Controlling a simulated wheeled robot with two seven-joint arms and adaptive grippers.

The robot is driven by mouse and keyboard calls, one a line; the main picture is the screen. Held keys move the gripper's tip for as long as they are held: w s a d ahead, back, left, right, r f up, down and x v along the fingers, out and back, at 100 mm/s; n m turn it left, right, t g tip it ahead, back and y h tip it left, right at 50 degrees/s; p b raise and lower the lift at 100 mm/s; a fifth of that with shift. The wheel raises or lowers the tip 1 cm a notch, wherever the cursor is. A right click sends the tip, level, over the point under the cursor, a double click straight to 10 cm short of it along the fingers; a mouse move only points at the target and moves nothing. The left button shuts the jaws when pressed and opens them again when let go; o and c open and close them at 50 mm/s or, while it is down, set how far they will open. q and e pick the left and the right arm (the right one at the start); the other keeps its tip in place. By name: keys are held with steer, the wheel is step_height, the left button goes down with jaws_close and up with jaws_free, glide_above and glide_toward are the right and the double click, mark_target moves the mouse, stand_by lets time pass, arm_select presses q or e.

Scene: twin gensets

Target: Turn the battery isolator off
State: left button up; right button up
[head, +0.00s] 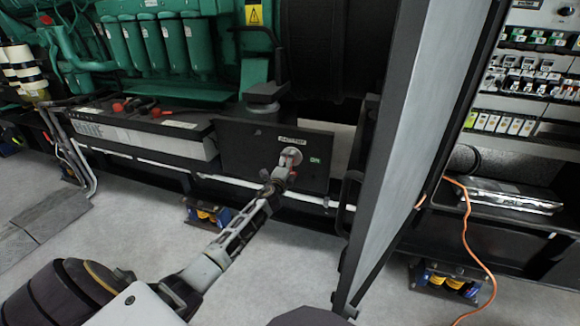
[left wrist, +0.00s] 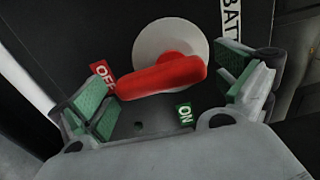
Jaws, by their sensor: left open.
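The battery isolator shows in the left wrist view as a red handle (left wrist: 160,76) over a pale round disc (left wrist: 150,42). The handle's left end lies close beside the red OFF label (left wrist: 103,74). The green ON label (left wrist: 184,113) is below the handle. My left gripper (left wrist: 172,95) is open, with one green-padded finger on each side of the handle; I cannot tell whether either touches it. In the head view the isolator disc (head: 291,156) sits on a dark panel (head: 240,150), and my left gripper (head: 277,179) is in front, hiding most of the handle. My right gripper is not in view.
A tall grey door (head: 400,140) stands open just right of the panel. A battery box (head: 70,128) with red terminals is to the left. An orange cable (head: 466,235) hangs at the right. Grey floor (head: 130,215) is clear in front.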

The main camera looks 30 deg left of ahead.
arm_select(q)
steer(key=v, duration=1.2)
stand_by(0.8)
stand_by(0.7)
